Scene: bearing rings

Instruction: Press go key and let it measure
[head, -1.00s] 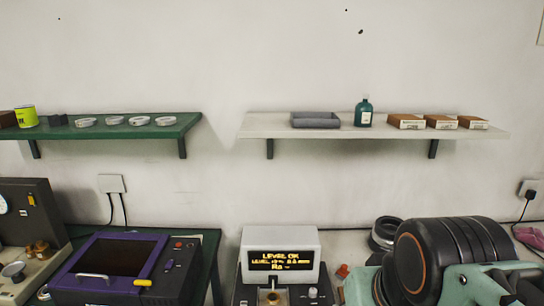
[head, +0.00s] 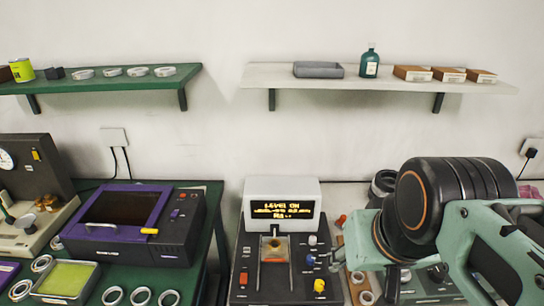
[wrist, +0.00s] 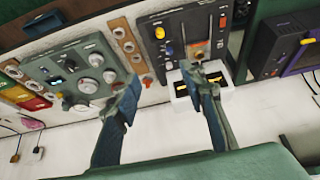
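The measuring instrument has a white display housing (head: 282,190) with yellow text that reads LEVEL OK and Ra with dashes. I cannot tell which is the go key. A brass-coloured part sits under the display. In the wrist view the panel (wrist: 175,50) is beyond my fingertips. My gripper (wrist: 160,82) is open and empty, fingers well apart, touching nothing visible. In the head view my arm is at the right, and the gripper is mostly hidden.
A purple-framed device (head: 130,222) stands left on the green bench (head: 205,225), with metal rings (head: 140,297) before it. A grey-green knobbed console (wrist: 80,70) is beside the instrument, with a strip of rings (head: 362,290) between. Two shelves (head: 380,84) hang behind.

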